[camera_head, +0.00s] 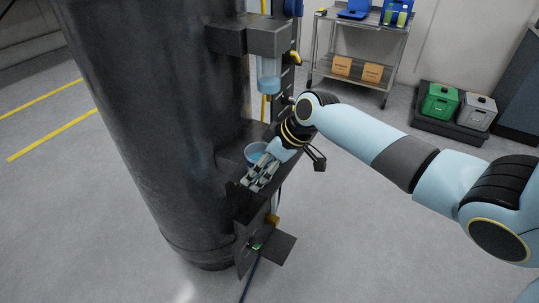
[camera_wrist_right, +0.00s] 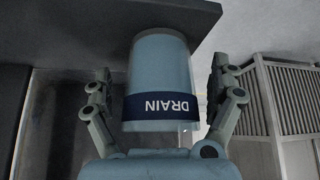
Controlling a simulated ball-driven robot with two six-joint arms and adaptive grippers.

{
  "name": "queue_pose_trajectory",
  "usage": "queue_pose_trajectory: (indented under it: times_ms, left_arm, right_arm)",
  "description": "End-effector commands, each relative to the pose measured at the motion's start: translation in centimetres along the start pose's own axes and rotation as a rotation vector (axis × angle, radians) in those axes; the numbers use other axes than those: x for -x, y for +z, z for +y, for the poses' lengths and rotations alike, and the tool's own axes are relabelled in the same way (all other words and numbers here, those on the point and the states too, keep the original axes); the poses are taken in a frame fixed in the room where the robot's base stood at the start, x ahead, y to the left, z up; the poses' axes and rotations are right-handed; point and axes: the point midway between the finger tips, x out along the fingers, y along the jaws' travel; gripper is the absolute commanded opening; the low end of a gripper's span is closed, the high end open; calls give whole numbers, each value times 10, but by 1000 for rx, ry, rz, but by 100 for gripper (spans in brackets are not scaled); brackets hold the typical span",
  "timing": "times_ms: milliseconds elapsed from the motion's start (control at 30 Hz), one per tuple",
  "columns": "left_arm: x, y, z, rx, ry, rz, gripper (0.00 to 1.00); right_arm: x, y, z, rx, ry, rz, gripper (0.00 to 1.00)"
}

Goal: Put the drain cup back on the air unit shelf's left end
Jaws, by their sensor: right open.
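The drain cup (camera_head: 255,152) is light blue and sits on the dark air unit shelf (camera_head: 243,206), beside the big dark cylinder. In the right wrist view the cup (camera_wrist_right: 160,60) fills the middle, with a navy DRAIN band that reads upside down. The dark shelf edge (camera_wrist_right: 85,14) shows behind its far end. My right gripper (camera_head: 258,181) is open, next to the cup in the head view. In the wrist view its fingers stand on either side of the cup, with gaps visible. Exact contact of the cup's base with the shelf is hard to see. My left gripper is out of view.
The large dark cylinder (camera_head: 150,110) stands close on the left of the shelf. A grey block with a clear bowl (camera_head: 268,75) hangs above the shelf. A rack cart (camera_head: 347,68) and green and grey bins (camera_head: 440,101) stand farther back.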

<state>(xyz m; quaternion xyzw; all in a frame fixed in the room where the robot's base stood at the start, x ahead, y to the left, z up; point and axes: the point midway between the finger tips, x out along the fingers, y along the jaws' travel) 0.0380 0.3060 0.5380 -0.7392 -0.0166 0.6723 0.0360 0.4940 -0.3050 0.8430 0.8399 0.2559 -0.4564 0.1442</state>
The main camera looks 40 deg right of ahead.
Motion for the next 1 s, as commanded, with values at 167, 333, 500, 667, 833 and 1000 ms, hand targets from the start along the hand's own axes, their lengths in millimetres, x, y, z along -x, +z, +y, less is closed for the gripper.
queue_pose_trajectory:
  times_ms: [167, 333, 500, 667, 833, 1000]
  left_arm:
    - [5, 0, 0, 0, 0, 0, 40]
    - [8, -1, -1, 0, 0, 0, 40]
    - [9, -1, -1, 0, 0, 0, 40]
    - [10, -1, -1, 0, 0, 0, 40]
    - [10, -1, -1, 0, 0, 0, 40]
    - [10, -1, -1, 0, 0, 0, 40]
  right_arm:
    - [35, 1, 1, 5, 3, -3, 92]
    - [74, 2, 2, 5, 4, -4, 92]
    - [103, 1, 1, 3, 2, -2, 92]
    - [114, 1, 0, 1, -1, -2, 92]
    - [99, 20, 5, -59, 22, -20, 92]
    - [28, 135, 7, -301, 145, -132, 92]
